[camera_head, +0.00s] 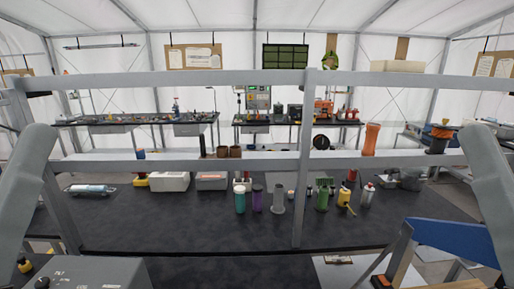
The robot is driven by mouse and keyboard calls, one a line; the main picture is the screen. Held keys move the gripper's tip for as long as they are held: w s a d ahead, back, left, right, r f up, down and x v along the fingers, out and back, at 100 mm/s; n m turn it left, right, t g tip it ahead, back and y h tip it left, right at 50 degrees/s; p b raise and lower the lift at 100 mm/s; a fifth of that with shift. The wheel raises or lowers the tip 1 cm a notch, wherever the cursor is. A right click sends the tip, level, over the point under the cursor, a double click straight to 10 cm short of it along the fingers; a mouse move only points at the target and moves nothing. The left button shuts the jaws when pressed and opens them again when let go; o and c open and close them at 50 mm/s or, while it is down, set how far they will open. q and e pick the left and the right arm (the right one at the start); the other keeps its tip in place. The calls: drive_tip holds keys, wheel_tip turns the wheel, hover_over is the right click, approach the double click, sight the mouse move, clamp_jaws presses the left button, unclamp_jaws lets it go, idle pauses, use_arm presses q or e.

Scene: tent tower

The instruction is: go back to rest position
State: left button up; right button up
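Neither of my grippers shows in the head view. A grey arm link of mine stands at the left edge and another at the right edge. Where the grippers are, and whether they hold anything, cannot be seen. The task names no other object. The black workbench (170,225) stretches across the middle of the view.
Bottles and jars, among them a green bottle (322,199), a purple jar (257,199) and a yellow bottle (344,197), stand mid-bench. White boxes (169,182) sit behind. A blue beam-like object (440,238) is at the lower right. The bench's front left is clear.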

use_arm(q)
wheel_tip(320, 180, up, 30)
drive_tip(key=p, duration=2.7)
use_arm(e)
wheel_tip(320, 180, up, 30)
use_arm(q)
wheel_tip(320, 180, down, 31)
drive_tip(key=b, duration=3.1)
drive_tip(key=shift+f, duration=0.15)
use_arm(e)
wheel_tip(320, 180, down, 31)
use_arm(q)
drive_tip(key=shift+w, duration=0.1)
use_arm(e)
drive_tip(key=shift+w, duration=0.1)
use_arm(q)
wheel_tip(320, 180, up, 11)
drive_tip(key=p, duration=1.1)
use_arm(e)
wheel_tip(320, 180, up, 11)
